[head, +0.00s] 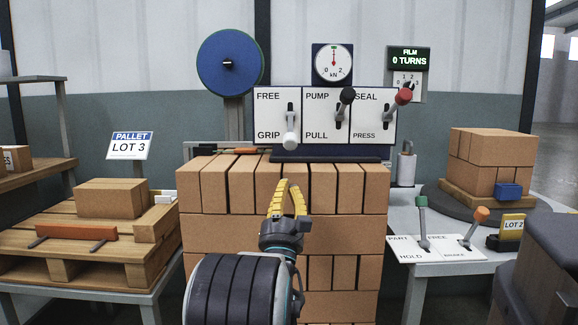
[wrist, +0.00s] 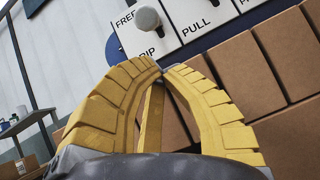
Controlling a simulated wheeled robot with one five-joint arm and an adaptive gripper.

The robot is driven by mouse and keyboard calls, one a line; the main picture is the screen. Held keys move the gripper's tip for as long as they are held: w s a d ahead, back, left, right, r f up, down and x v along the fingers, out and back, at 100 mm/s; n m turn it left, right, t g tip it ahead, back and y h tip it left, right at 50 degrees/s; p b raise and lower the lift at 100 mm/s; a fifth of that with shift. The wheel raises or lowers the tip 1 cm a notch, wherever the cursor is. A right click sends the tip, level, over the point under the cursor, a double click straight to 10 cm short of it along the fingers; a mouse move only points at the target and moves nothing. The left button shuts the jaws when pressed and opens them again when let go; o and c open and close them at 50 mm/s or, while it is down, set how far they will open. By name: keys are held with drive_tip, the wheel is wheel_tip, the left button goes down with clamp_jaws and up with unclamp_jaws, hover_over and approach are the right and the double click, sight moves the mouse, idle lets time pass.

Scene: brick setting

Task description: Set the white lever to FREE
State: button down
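The white lever (head: 290,140) is on the left of the lever panel, its knob low, beside the word GRIP and below FREE. Its knob also shows at the top of the wrist view (wrist: 147,19), beyond the fingertips. My gripper (head: 290,184) has yellow fingers and stands in front of the brick stack, below the lever and apart from it. In the wrist view the fingertips (wrist: 164,69) come together with nothing between them.
The black PUMP/PULL lever (head: 347,97) and red SEAL/PRESS lever (head: 403,97) stand right of the white one. The brick stack (head: 330,235) fills the space below the panel. A side table (head: 400,222) with two levers is at right, a pallet (head: 60,240) at left.

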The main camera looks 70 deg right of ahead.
drive_tip(key=b+x, duration=0.1)
drive_tip(key=x, duration=0.7)
drive_tip(key=shift+b, duration=0.3)
idle(0.3)
